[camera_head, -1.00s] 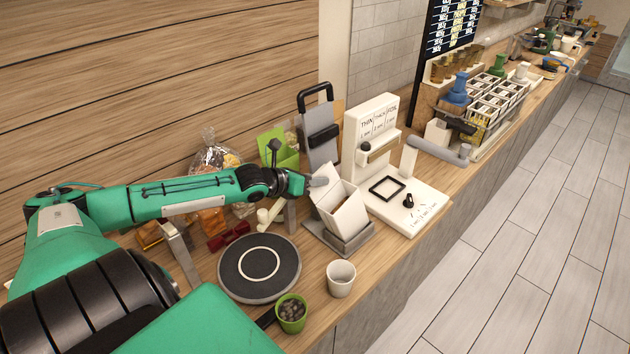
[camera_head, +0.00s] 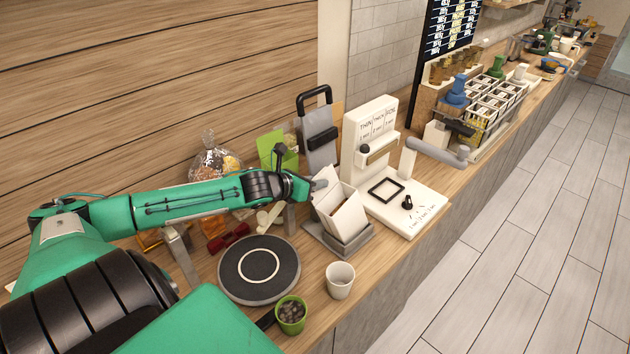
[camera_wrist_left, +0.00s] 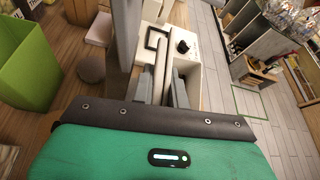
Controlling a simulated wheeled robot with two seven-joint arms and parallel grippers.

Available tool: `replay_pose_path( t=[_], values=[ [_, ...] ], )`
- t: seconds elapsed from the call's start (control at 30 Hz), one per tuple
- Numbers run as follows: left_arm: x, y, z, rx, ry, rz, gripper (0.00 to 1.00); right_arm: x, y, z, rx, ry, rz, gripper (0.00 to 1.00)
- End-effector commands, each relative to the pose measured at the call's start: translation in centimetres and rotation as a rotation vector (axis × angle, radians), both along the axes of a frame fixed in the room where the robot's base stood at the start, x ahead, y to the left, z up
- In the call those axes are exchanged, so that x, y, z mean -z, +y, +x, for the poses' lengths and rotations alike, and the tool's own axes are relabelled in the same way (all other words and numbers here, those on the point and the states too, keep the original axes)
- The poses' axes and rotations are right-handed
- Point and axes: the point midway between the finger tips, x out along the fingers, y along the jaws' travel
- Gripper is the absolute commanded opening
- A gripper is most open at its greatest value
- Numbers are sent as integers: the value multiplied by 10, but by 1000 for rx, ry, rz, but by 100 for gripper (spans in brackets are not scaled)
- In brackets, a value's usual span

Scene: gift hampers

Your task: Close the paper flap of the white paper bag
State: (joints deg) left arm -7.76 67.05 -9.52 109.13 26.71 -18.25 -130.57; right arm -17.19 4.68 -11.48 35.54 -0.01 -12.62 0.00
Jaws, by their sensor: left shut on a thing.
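The white paper bag (camera_head: 349,219) stands open and upright in a grey holder (camera_head: 352,247) on the wooden counter. Its paper flap (camera_head: 328,199) rises from the left side of its mouth. My left gripper (camera_head: 318,184) is at the top of this flap and shut on it. In the left wrist view, the flap (camera_wrist_left: 161,68) shows nearly edge-on as a pale strip between the fingers of my left gripper (camera_wrist_left: 163,88). The bag's inside is mostly hidden there. My right gripper is in neither view.
A white sealing machine (camera_head: 405,205) stands close right of the bag. A grey stand with a black handle (camera_head: 318,130) is behind it. A round black plate (camera_head: 259,268), a white cup (camera_head: 340,280) and a green cup (camera_head: 291,315) are in front.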

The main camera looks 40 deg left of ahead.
Motion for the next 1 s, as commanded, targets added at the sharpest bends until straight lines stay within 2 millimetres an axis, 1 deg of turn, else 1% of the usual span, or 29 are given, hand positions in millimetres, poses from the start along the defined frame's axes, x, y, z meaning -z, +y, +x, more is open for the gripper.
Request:
replay_pose_path(
  t=[0.43,0.7,1.0],
  values=[
    [-4,-13,-1,-66,-12,220,0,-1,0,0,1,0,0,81],
    [-4,-22,-1,-110,-20,357,0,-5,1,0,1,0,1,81],
    [-2,-26,-2,-135,-20,440,0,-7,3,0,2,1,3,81]
  ],
)
